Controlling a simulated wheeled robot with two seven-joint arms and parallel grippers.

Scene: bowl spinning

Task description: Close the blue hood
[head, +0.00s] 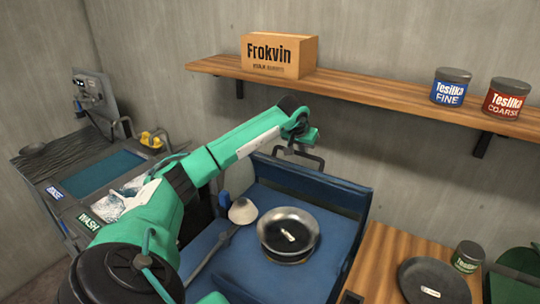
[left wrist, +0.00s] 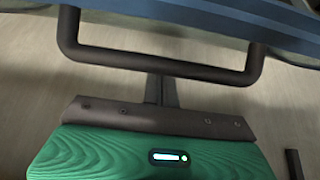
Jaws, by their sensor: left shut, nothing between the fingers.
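The blue hood (head: 325,190) stands raised along the back of a blue machine with a blue deck (head: 230,270). A dark U-shaped handle (head: 317,159) sticks out from the hood's upper edge. My left gripper (head: 290,149) is shut and empty, at the handle behind the hood. In the left wrist view, the handle (left wrist: 155,66) crosses above the gripper's green body, and the shut fingers (left wrist: 161,90) point at the middle of its bar. Whether they touch it I cannot tell. The hood's blue edge (left wrist: 200,22) runs along the top. My right gripper is not in view.
A dark round bowl (head: 288,233) and a pale cone-shaped piece (head: 243,211) are on the blue deck. A wooden shelf (head: 380,92) with a Frokvin box (head: 279,55) and tins is on the wall behind. A wooden table (head: 385,250) stands at right.

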